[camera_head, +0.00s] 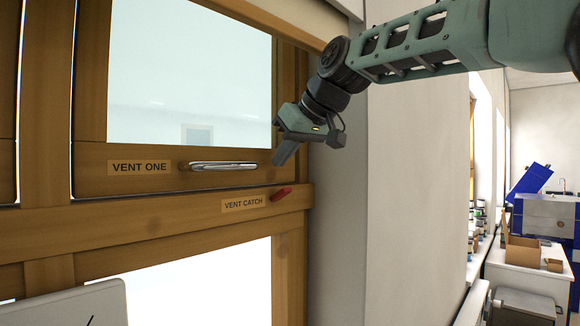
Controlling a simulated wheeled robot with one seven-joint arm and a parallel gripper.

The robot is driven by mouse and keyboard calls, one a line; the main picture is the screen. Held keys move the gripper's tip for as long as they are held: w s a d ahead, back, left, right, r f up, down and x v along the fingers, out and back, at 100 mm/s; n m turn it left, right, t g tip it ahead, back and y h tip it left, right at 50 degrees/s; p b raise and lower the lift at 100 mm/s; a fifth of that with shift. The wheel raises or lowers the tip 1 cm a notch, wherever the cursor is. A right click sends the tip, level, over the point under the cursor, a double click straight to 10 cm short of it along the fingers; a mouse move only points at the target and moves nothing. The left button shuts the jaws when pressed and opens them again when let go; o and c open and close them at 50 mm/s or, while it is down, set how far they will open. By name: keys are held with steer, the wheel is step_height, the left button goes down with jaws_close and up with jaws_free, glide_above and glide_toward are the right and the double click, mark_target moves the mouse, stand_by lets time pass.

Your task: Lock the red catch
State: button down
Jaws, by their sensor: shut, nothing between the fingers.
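My gripper (284,158) is shut and empty. In the picture it is above the catch, near the right end of the vent's bottom rail, and appears apart from the catch. The vent (110,185), labelled VENT ONE, has a silver bar handle (222,166) to the left of my gripper. How far my fingers are from the frame is hard to tell.
A pale wall (410,200) stands right of the window frame. A white panel-like object (65,308) is at the lower left. Farther right are a white bench with a cardboard box (522,250) and a blue-and-grey unit (548,215). The space below the catch looks clear.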

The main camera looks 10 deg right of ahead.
mark_target(289, 191)
steer(key=shift+s+d+f, duration=0.2)
steer(key=shift+s+f, duration=0.1)
steer(key=shift+f, duration=0.35)
steer(key=shift+s+d+f, duration=0.2)
steer(key=shift+s+f, duration=0.05)
steer(key=shift+f, duration=0.35)
steer(key=shift+s+d+f, duration=0.1)
steer(key=shift+s+f, duration=0.1)
steer(key=shift+f, duration=0.35)
steer(key=shift+f+b, duration=0.25)
steer(key=shift+b, duration=0.1)
steer(key=shift+s+d+t+b, duration=0.1)
steer(key=shift+d+t+b, duration=0.05)
steer(key=shift+t+b, duration=0.2)
